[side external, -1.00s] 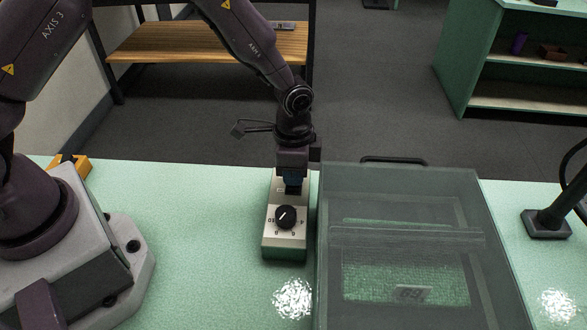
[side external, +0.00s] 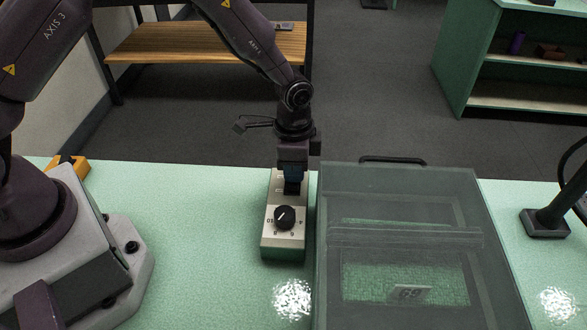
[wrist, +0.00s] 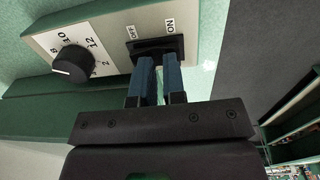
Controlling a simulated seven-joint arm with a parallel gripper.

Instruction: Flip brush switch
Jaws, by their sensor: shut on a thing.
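The control box (side external: 283,252) stands on the green table, with a black dial (side external: 285,217) on its sloped face. In the wrist view the black brush switch plate (wrist: 153,43) lies between an OFF label and an ON label. My gripper (wrist: 159,62) has its blue fingertips at this plate, a narrow gap between them. It is shut on the brush switch, whose lever is mostly hidden by the fingers, so its position cannot be told. In the side view my gripper (side external: 292,187) points down at the far part of the box.
A clear-lidded case (side external: 405,236) with green material inside stands close to the right of the box. A black stand (side external: 546,222) is at the far right. A yellow item (side external: 68,166) lies behind my base. The table left of the box is clear.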

